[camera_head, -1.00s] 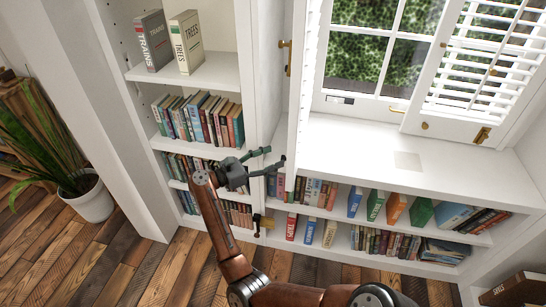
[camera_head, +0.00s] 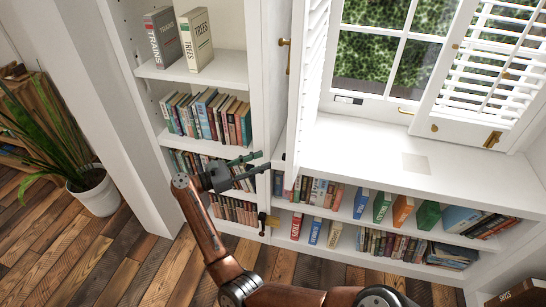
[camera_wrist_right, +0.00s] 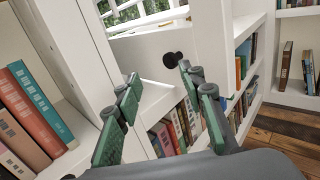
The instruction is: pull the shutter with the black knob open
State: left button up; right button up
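The left louvred shutter (camera_head: 311,70) stands swung out from the window in the head view, seen nearly edge-on. A small black knob (camera_head: 284,157) sits low by its free edge. In the right wrist view the black knob (camera_wrist_right: 172,60) projects from the white panel (camera_wrist_right: 209,45), beyond the fingertips and, in the picture, between them. My right gripper (camera_head: 266,161) is open and empty, left of the knob in the head view. Its green-padded fingers (camera_wrist_right: 158,95) are spread and appear clear of the knob. My left gripper is not in view.
A white bookcase (camera_head: 262,100) stands left of the shutter. Low shelves with several books (camera_head: 390,245) run under the white sill (camera_head: 360,150). The right shutter (camera_head: 490,75) has brass fittings. A potted plant (camera_head: 98,195) stands on the plank floor at left.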

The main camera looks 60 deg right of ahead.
jog(key=v, duration=0.4)
jog(key=shift+a+f, duration=0.15)
jog(key=shift+a, duration=0.2)
